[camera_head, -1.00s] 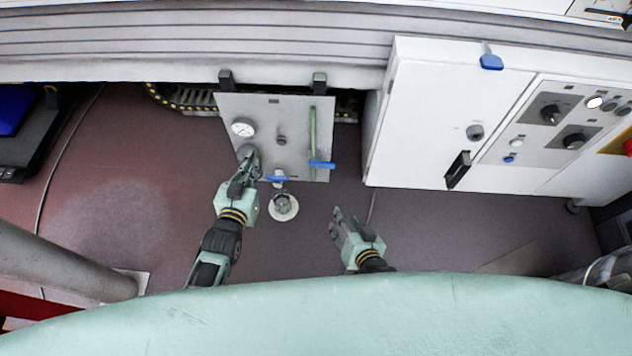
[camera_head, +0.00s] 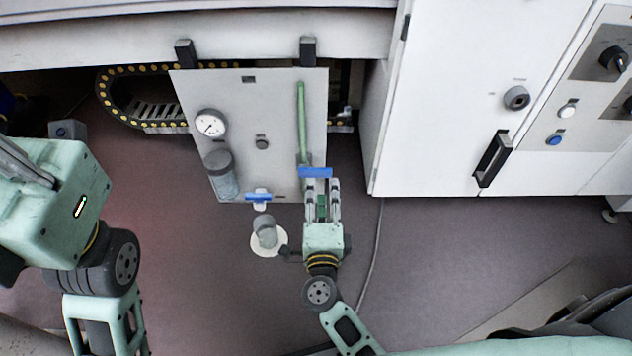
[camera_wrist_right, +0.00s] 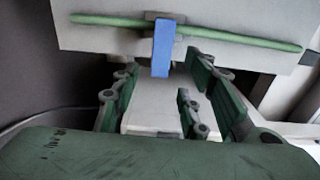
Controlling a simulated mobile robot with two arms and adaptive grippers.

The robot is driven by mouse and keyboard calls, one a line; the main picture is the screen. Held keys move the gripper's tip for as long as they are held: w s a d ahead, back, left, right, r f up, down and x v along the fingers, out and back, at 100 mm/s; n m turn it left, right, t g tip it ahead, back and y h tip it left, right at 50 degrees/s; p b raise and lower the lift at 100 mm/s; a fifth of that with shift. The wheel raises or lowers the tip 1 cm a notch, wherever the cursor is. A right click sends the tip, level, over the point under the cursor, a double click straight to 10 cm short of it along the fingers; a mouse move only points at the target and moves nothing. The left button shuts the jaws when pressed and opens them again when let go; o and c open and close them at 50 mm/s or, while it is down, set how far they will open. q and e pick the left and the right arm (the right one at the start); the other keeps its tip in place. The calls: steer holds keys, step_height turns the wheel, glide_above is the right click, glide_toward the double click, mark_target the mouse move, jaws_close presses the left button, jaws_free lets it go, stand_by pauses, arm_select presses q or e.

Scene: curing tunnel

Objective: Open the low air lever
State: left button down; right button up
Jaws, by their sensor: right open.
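A grey panel (camera_head: 235,100) carries a vertical green pipe (camera_head: 302,120) with a blue lever (camera_head: 315,172) at its lower end. The lever lies crosswise to the pipe. A second blue lever (camera_head: 258,197) sits lower left, at the panel's bottom edge. My right gripper (camera_head: 321,184) is open, its fingers pointing at the pipe's lever from below. In the right wrist view, this lever (camera_wrist_right: 162,48) appears ahead between the open fingers; contact cannot be told. My left gripper (camera_head: 18,160) is at the left edge, partly cut off, away from the panel.
A gauge (camera_head: 210,123) and a grey cylinder (camera_head: 221,174) are on the panel's left side. A floor drain (camera_head: 267,240) lies below it. A white cabinet (camera_head: 440,110) with a black handle (camera_head: 492,158) stands to the right. A cable chain (camera_head: 125,95) runs behind the panel.

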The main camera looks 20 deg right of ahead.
mark_target(322, 174)
steer(key=b+x, duration=0.2)
steer(key=x, duration=0.5)
steer(key=shift+w+d, duration=0.15)
steer(key=shift+w, duration=0.15)
jaws_close()
